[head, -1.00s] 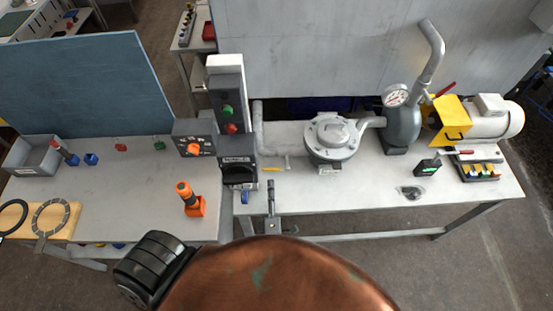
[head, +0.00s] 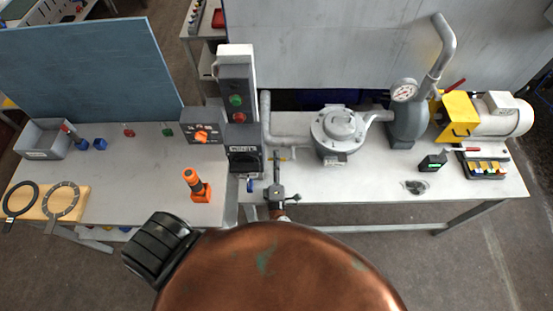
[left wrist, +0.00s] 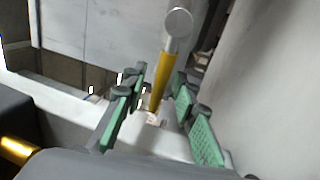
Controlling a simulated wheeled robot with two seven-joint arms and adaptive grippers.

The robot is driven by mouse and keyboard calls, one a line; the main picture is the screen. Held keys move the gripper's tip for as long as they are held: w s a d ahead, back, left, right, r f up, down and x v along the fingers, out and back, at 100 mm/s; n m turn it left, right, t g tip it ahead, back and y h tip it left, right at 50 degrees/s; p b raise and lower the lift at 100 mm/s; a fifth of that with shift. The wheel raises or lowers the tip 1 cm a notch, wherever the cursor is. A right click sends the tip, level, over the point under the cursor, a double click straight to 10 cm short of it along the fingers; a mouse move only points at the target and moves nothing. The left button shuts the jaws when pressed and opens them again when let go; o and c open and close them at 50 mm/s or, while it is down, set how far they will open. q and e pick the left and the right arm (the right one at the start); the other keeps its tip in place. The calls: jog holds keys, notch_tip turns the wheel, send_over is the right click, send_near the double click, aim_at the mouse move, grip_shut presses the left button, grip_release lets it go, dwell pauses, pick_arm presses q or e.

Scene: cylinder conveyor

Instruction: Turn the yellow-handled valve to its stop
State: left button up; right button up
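The yellow valve handle (head: 281,157) sits low on the grey pipe (head: 266,120), at the left end of the right bench. In the left wrist view the handle (left wrist: 163,78) is a yellow bar with a grey round end. My left gripper (head: 276,168) is at the handle in the head view and partly hides it. In the left wrist view my left gripper's green-padded fingers (left wrist: 160,88) stand apart on either side of the handle, with gaps visible on both sides. Its contact with the handle cannot be made out. My right gripper is not in view.
A black-and-grey control box (head: 243,150) stands just left of the handle, below a button column (head: 236,85). A grey pump body (head: 340,132) stands to the right. An orange tool (head: 196,186) stands on the left bench. The right bench's front is mostly clear.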

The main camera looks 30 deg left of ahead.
pick_arm(q)
grip_shut()
dwell(0.4)
jog(key=shift+r+m+p, duration=0.35)
jog(key=shift+m+p, duration=0.15)
jog(key=shift+p, duration=0.3)
jog(key=r+m+p, duration=0.1)
jog(key=m+p, duration=0.1)
jog(key=m+h+p, duration=0.1)
jog(key=p, duration=0.1)
jog(key=r+m+h+p, duration=0.1)
jog(key=m+p, duration=0.1)
jog(key=p, duration=0.1)
jog(key=shift+w+d+r+m+t, duration=0.15)
jog(key=shift+d+r+m+t, duration=0.15)
jog(key=shift+d+r+t, duration=0.1)
jog(key=shift+w+d+r+m+p, duration=0.15)
jog(key=shift+r+m+p, duration=0.05)
jog(key=shift+m+p, duration=0.85)
